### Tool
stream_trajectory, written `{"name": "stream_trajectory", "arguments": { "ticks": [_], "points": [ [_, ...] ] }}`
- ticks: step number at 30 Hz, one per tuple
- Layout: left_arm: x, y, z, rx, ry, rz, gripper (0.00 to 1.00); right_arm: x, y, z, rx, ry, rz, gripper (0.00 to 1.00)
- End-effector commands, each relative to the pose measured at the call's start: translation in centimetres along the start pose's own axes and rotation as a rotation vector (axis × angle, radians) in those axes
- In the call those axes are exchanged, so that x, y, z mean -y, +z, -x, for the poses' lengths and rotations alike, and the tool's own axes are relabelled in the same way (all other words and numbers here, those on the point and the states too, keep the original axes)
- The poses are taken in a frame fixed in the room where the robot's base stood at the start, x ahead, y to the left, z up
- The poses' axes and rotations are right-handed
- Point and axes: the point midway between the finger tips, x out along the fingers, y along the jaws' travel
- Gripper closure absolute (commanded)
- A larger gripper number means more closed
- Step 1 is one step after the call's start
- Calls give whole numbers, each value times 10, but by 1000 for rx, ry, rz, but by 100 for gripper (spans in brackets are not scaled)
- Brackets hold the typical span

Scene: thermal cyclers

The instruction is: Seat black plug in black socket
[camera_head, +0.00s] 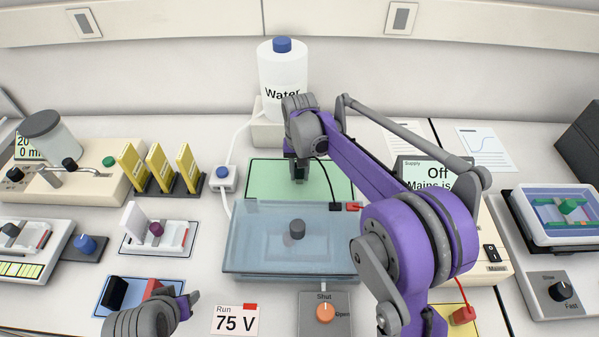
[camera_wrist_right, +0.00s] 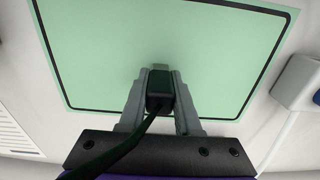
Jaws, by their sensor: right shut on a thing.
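My right gripper (camera_head: 299,174) points down over the green mat (camera_head: 262,172) behind the tank. In the right wrist view its two grey fingers (camera_wrist_right: 160,78) are closed on the sides of the black plug (camera_wrist_right: 159,92), with the mat beyond. A black cable (camera_wrist_right: 120,145) trails from the plug; in the head view it curves to a black terminal (camera_head: 336,207) on the tank's back right edge. I cannot make out a black socket; my right arm covers much of the power supply (camera_head: 492,240). My left gripper (camera_head: 192,299) is at the lower left, its jaw opening unclear.
The clear blue tank (camera_head: 240,258) stands in front of the mat, with a red terminal (camera_head: 354,207) beside the black one. A red plug (camera_head: 463,315) is on the right. A water bottle (camera_head: 283,78) stands behind. A white adapter box (camera_head: 223,179) is left of the mat.

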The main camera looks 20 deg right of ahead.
Motion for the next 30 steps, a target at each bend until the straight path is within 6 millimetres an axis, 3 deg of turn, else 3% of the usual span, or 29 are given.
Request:
{"name": "stream_trajectory", "arguments": {
  "ticks": [6,7,11,23,30],
  "points": [
    [0,3,-3,3,0,0,50,0,0,-5,1,0,0,100],
    [0,2,-2,2,0,0,50,0,0,-4,0,0,0,63],
    [0,2,-2,2,0,0,50,0,0,-3,0,0,0,40],
    [0,-1,1,-1,0,0,50,0,0,5,-1,0,0,38],
    [0,-4,3,-3,0,0,50,0,0,49,-1,0,0,38]
  ]
}}
